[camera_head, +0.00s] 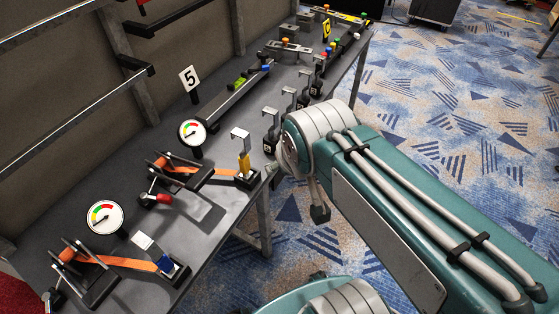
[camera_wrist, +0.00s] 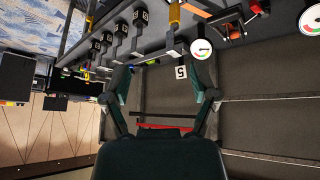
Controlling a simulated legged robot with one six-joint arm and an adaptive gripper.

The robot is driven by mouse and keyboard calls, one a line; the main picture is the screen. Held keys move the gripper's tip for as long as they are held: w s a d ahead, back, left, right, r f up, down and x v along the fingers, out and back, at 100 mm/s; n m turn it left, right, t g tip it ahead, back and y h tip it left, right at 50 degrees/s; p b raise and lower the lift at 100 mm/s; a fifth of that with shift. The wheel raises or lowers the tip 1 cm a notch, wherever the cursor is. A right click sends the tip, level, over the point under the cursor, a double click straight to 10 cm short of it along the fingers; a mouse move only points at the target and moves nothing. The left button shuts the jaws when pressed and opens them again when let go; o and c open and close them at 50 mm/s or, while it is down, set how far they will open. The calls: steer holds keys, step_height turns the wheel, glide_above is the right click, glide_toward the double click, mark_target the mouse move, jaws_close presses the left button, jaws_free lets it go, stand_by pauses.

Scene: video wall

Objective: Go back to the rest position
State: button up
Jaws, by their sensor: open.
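My gripper (camera_wrist: 163,84) is open in the wrist view, with its two dark fingers spread wide and nothing between them. Beyond the fingers are the grey wall panel and the long table's edge. In the head view my teal arm (camera_head: 420,215) stretches over the floor to the right of the table, its end close to the table's front edge. The arm hides most of the gripper there, so its fingers cannot be made out clearly.
The grey table (camera_head: 215,210) carries two gauges (camera_head: 192,133) (camera_head: 103,216), orange straps (camera_head: 127,263), a "5" sign (camera_head: 189,79) and several handles. A metal rack (camera_head: 125,50) stands behind it. The blue patterned carpet (camera_head: 450,110) is clear on the right; a dark cabinet (camera_head: 435,10) stands far back.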

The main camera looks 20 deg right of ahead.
steer(key=s, duration=0.1)
steer(key=s+a, duration=0.1)
steer(key=s, duration=0.1)
steer(key=shift+s+a+r+g+y, duration=0.1)
steer(key=shift+a+r+g+y, duration=0.1)
steer(key=shift+a+g+y, duration=0.2)
stand_by(0.9)
